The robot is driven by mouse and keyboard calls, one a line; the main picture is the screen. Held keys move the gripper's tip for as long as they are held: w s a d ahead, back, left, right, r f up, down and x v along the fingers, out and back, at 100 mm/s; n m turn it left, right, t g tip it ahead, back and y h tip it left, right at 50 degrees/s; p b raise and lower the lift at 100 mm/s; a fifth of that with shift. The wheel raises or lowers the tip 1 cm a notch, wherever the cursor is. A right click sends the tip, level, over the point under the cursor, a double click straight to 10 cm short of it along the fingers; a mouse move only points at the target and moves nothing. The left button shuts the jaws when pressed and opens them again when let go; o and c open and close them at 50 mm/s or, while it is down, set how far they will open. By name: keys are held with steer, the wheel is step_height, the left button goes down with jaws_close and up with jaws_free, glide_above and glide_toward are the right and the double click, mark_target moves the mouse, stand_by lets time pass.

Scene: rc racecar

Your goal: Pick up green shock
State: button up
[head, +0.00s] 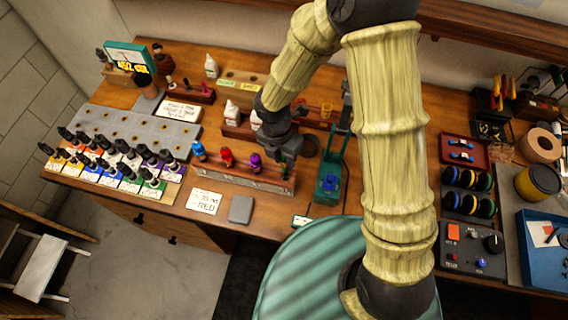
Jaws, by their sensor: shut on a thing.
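A wooden rack (240,176) on the bench holds a row of coloured shocks. A blue shock (198,150), a red shock (226,157) and a purple shock (255,162) stand upright in it from left to right. My gripper (285,166) is at the rack's right end, just right of the purple shock, pointing down. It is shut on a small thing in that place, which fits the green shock. The gripper hides most of it, so its colour and whether it still touches the rack are hard to tell.
A green stand with a blue part (328,183) is close right of my gripper. A card reading RED (205,201) and a grey pad (241,209) lie in front of the rack. White bottles (232,112) stand behind it. Several dark-topped bottles (120,165) fill the left.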

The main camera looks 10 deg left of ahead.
steer(key=r, duration=0.3)
steer(key=shift+w+a+r, duration=0.1)
steer(key=shift+w+a, duration=0.05)
steer(key=shift+w, duration=0.2)
steer(key=s+a+b, duration=0.1)
steer(key=s+b, duration=0.3)
steer(key=s, duration=1)
steer(key=shift+b, duration=0.35)
step_height(320, 180, up, 8)
steer(key=p, duration=0.8)
